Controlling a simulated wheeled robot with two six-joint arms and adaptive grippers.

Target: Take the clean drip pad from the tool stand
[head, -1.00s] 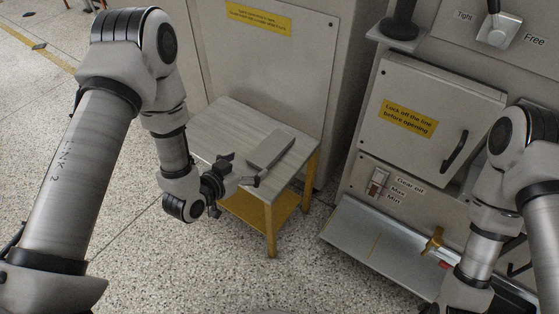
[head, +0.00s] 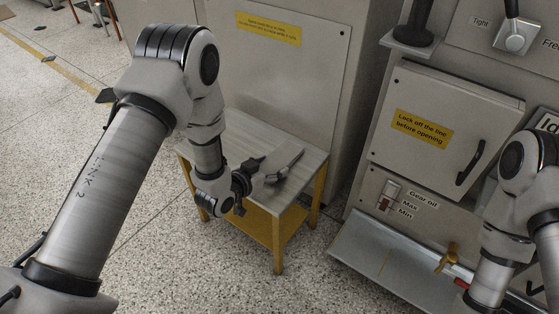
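The tool stand (head: 262,128) is a small table with a grey top and yellow legs. The drip pad (head: 294,160) shows only as a narrow grey strip at the stand's right side, partly behind my gripper. Whether it lies flat or is tilted is unclear. My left gripper (head: 265,172) is low over the stand's front, at the pad's near end. Its dark fingers overlap the pad, and I cannot tell whether they grip it. My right arm (head: 515,210) is at the right edge; its gripper is not visible.
A grey cabinet panel with a yellow label (head: 268,28) stands behind the stand. To the right is a machine with a closed door (head: 425,125), a lever, a switch and a low metal tray (head: 375,262). Speckled floor is free in front.

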